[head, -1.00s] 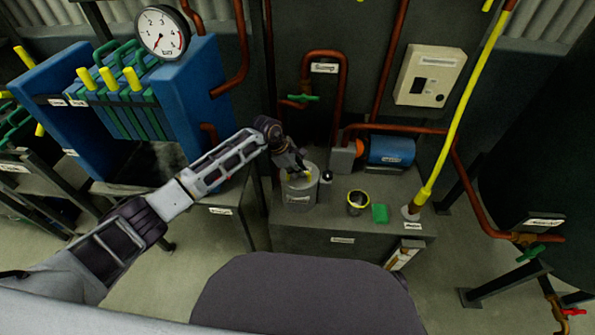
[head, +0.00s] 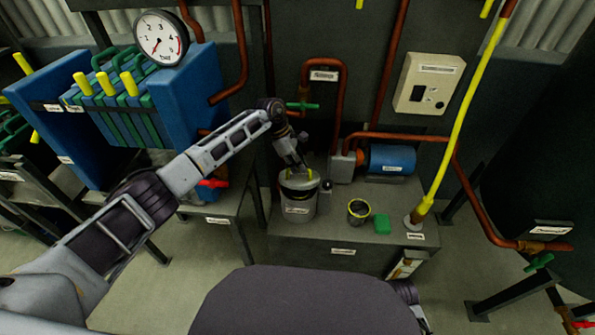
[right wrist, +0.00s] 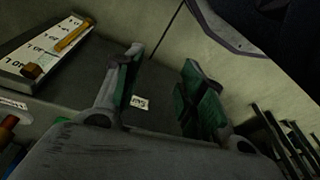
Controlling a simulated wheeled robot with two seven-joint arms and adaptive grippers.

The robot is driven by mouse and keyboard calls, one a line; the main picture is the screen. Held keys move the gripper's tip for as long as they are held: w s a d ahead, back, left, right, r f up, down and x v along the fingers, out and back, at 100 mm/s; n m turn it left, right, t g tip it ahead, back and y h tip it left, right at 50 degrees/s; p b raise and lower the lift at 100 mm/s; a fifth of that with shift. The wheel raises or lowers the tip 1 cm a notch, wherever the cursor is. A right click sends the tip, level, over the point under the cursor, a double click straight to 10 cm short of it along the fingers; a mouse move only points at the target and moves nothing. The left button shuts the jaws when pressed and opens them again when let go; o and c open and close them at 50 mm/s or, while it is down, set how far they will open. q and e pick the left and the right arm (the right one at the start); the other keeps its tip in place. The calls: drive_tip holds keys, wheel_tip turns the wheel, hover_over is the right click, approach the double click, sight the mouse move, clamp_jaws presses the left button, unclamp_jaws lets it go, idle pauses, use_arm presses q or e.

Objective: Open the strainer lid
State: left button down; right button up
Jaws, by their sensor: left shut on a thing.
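The strainer (head: 297,206) is a grey labelled pot on the left end of the dark bench. Its grey round lid (head: 299,182) with a yellow handle is above the pot, with a dark gap showing between lid and rim. My left gripper (head: 298,168) comes down from above and is shut on the lid at its handle. The fingertips are small and partly hidden here. My right gripper (right wrist: 162,85) shows in the right wrist view with its green-padded fingers apart and nothing between them.
Beside the strainer stand a small dark knob (head: 326,186), a yellow-rimmed cup (head: 358,212) and a green block (head: 382,224). Copper pipes and a blue motor (head: 390,158) are behind. A yellow hose (head: 455,120) rises at the right. A blue filter press (head: 190,95) stands left.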

use_arm(q)
drive_tip(key=shift+w+r+b, duration=0.25)
drive_tip(key=shift+w+b, duration=0.15)
drive_tip(key=shift+w, duration=0.2)
drive_tip(key=shift+w+a+r+b, duration=0.1)
drive_tip(key=shift+w+r+b, duration=0.2)
drive_tip(key=shift+w+b, duration=0.25)
drive_tip(key=shift+w+r+b, duration=0.25)
drive_tip(key=shift+w+b, duration=0.15)
drive_tip(key=shift+w, duration=0.1)
use_arm(e)
drive_tip(key=shift+t, duration=0.4)
drive_tip(key=shift+a+r, duration=0.2)
drive_tip(key=shift+r, duration=0.85)
drive_tip(key=shift+a+r, duration=0.2)
drive_tip(key=shift+r, duration=0.8)
